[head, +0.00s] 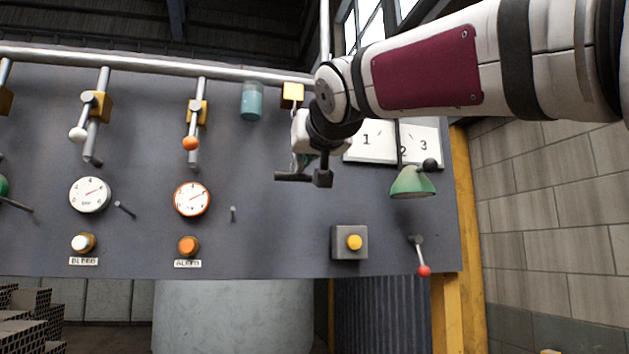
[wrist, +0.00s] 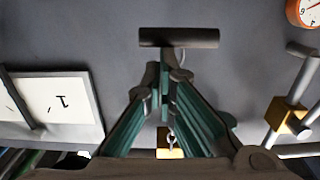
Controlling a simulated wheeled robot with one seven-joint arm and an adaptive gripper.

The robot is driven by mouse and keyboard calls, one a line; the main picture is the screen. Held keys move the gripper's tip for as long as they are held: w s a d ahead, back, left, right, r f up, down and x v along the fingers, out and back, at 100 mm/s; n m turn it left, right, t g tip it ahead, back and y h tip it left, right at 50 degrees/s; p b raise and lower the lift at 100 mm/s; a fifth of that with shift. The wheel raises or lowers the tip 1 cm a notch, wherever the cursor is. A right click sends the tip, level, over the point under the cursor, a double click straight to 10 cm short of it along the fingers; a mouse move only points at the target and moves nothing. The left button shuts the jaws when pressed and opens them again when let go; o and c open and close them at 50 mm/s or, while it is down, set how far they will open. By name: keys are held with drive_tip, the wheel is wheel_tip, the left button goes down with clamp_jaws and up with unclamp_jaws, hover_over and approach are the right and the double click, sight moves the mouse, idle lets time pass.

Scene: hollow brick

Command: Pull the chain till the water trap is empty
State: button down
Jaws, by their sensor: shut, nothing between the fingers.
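The water trap (head: 252,101) is a blue-teal cylinder under the overhead pipe, left of the yellow block (head: 293,94); its water level is hard to read. The chain (wrist: 172,138) shows as a few links by the yellow block (wrist: 176,154) in the wrist view. A dark horizontal pull bar (wrist: 180,38) lies just beyond my fingertips; it also shows in the head view (head: 292,177). My gripper (wrist: 166,82) is shut, its fingertips close together at the bar's stem, with nothing gripped between them. My wrist hides part of the chain in the head view.
Left on the grey panel (head: 270,225) are gauges (head: 90,194), lever valves and bleed knobs. Right are a dial plate (head: 370,142), a green lamp shade (head: 412,181), a yellow button box (head: 349,242) and a red-tipped lever (head: 424,270). Space below my gripper is clear.

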sight(302, 176)
wheel_tip(302, 176, down, 4)
drive_tip(key=b, duration=0.3)
drive_tip(key=shift+w, duration=0.15)
idle(1.3)
drive_tip(key=shift+s+r+p, duration=0.2)
drive_tip(key=shift+r+p, duration=0.2)
drive_tip(key=shift+r, duration=0.1)
drive_tip(key=s+d+r, duration=0.3)
drive_tip(key=s, duration=0.7)
drive_tip(key=shift+r, duration=0.35)
drive_tip(key=shift+s, duration=0.1)
